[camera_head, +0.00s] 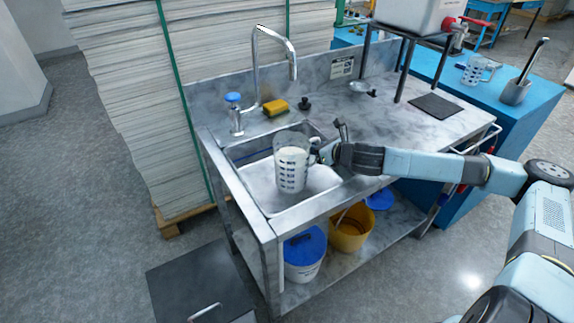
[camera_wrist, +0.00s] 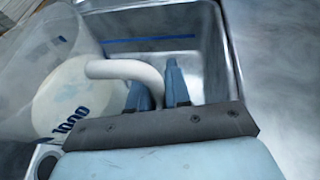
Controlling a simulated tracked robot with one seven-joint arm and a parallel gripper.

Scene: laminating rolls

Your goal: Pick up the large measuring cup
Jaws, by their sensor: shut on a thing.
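The large measuring cup (camera_head: 292,168) is a clear jug with dark markings and whitish contents, upright over the sink (camera_head: 262,197) in the head view. In the wrist view the cup (camera_wrist: 70,95) fills the left side, with blue digits on its wall and a pale handle (camera_wrist: 125,69) reaching to the right. My gripper (camera_head: 318,154) comes in from the right at the handle side. In the wrist view its blue fingers (camera_wrist: 160,85) are shut on the handle. Whether the cup touches the sink floor, I cannot tell.
A tall tap (camera_head: 274,60), a blue-topped tap (camera_head: 234,112) and a yellow sponge (camera_head: 275,107) stand behind the sink. A tank on a stand (camera_head: 410,15) is at the back right. A smaller measuring cup (camera_head: 474,70) stands on the blue bench. Buckets (camera_head: 304,257) sit below.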

